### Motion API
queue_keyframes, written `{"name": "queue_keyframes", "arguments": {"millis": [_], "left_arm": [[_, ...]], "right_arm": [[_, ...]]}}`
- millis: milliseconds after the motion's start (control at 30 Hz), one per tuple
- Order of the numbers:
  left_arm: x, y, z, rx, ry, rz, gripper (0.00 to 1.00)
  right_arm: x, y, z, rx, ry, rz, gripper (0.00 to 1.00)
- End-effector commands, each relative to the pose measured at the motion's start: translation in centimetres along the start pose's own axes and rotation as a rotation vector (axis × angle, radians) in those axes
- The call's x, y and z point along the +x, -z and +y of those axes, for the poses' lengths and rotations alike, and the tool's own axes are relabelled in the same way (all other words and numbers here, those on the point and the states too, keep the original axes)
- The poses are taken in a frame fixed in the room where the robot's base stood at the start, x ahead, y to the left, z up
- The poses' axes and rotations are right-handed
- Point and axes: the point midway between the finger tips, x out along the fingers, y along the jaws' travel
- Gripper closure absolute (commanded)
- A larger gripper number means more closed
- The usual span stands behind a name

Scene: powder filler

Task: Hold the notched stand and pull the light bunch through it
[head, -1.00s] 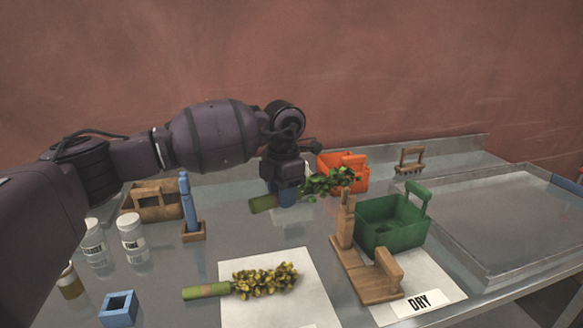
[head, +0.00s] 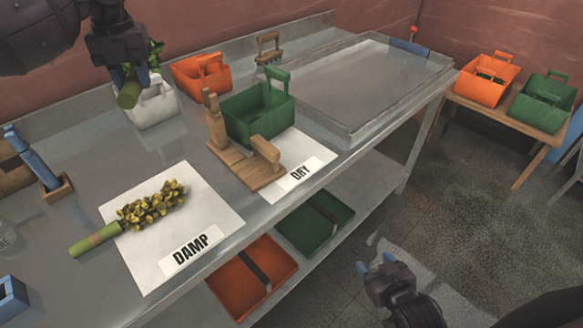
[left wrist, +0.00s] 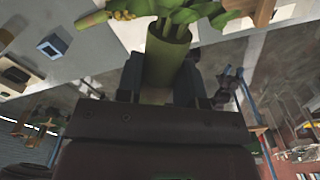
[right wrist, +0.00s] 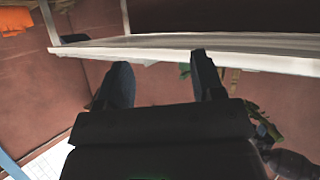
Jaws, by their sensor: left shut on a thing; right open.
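The notched stand (head: 240,172) is a wooden base with an upright post and a handle block, standing on the DRY sheet. My left gripper (head: 128,84) is shut on the stem of a green leafy bunch (head: 129,97), held in front of and above a white basket. The stem also shows between the fingers in the left wrist view (left wrist: 167,58). A yellow-flowered bunch (head: 150,207) lies on the DAMP sheet (head: 215,213). Which bunch is the light one I cannot tell. My right gripper (head: 388,266) is open and empty, over the floor in front of the bench.
A green basket (head: 240,118) stands right behind the stand. The white basket (head: 155,112) and an orange basket (head: 190,82) stand further back. A blue post in a wooden base (head: 52,192) is at left. Trays lie on the lower shelf (head: 365,197). The bench's front edge separates my grippers.

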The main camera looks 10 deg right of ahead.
Motion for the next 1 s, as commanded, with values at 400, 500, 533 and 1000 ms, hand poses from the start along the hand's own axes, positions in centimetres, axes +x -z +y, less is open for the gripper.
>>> {"name": "queue_keyframes", "arguments": {"millis": [400,500,533,1000], "left_arm": [[0.0,0.0,0.0,0.001,0.000,-0.001,0.90],[0.0,0.0,0.0,0.001,0.000,-0.001,0.90],[0.0,0.0,0.0,0.001,0.000,-0.001,0.90],[0.0,0.0,0.0,0.002,0.000,0.000,0.90]], "right_arm": [[7.2,12.9,-4.0,-0.345,0.100,0.259,0.38],[8.4,15.6,-5.1,-0.484,0.099,0.327,0.38],[8.8,16.4,-5.4,-0.530,0.096,0.348,0.38],[11.6,22.6,-9.6,-1.299,-0.023,0.636,0.38]]}}
